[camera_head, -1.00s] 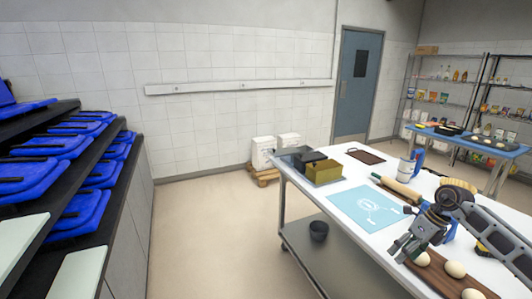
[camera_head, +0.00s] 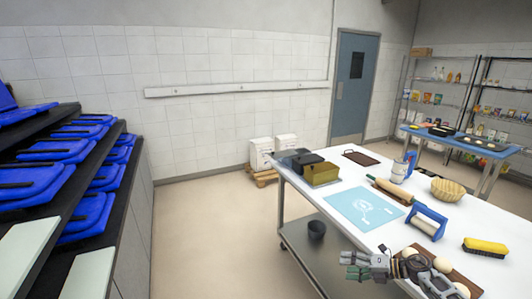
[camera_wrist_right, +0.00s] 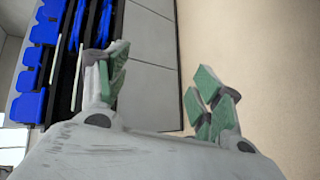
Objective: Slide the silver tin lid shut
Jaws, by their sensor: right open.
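A gold loaf tin (camera_head: 322,173) stands near the far-left corner of the white work table (camera_head: 345,224). Beside it is a dark tin (camera_head: 307,160), and a grey-blue edge (camera_head: 288,153) shows at its left. I cannot clearly tell which part is the silver tin or how its lid sits. My right gripper (camera_head: 352,265) is open and empty, low at the table's front edge and well apart from the tins. In the right wrist view its fingers (camera_wrist_right: 160,86) are spread with only floor and cabinet beyond. My left gripper is not in view.
On the table are a blue mat (camera_head: 365,208), rolling pin (camera_head: 386,191), blue-handled tool (camera_head: 426,222), basket (camera_head: 446,190), yellow brush (camera_head: 485,247) and a board with dough balls (camera_head: 440,265). Floor between is clear.

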